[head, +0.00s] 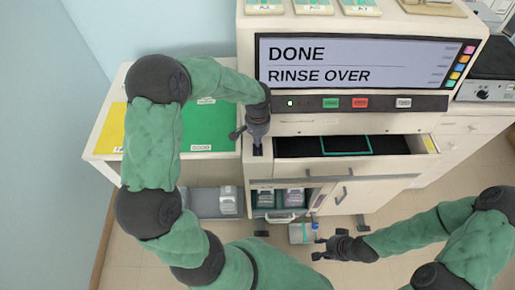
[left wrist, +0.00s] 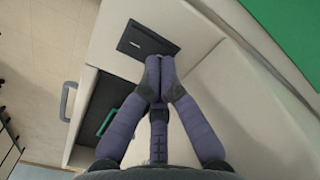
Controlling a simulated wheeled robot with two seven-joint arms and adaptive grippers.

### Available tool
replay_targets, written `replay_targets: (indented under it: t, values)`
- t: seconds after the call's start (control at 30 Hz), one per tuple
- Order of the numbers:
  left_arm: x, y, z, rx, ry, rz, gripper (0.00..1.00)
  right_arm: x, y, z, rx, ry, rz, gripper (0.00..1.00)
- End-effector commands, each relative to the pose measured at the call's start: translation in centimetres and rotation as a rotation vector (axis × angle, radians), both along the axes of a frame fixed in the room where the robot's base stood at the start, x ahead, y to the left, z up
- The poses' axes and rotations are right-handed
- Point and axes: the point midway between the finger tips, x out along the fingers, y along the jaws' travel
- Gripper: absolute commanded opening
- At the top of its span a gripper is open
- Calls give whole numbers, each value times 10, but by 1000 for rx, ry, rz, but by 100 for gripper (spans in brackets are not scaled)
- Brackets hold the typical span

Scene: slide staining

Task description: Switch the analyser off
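The analyser (head: 245,45) is a large cream machine. Its lit screen (head: 350,62) reads "DONE" and "RINSE OVER". My left gripper (head: 257,146) is at the analyser's left front. In the left wrist view its fingertips (left wrist: 158,68) are together and empty, at the edge of a dark panel (left wrist: 142,40) in a cream surface; I cannot tell if they touch it. My right gripper (head: 318,248) is open, low at the front.
An open dark drawer (head: 300,146) with a green frame juts out below the buttons. A side table with a green mat (head: 205,128) and a yellow mat (head: 110,128) is at left. Containers (head: 228,200) stand on the low shelf. A small box (head: 302,233) is by my right gripper.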

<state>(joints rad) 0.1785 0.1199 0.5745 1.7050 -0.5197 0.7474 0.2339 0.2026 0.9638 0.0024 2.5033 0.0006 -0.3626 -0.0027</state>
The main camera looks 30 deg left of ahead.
Motion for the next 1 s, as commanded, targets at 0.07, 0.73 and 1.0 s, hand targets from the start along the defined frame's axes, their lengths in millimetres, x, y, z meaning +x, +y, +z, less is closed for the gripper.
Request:
replay_targets:
  t: [0.07,0.73,1.0]
  values:
    - [0,0,-2,0,0,0,0,0,0,-1,0,0,0,40]
    - [0,0,-9,0,1,0,0,0,0,-6,0,0,0,40]
    - [0,0,2,0,0,0,0,0,0,2,0,0,0,40]
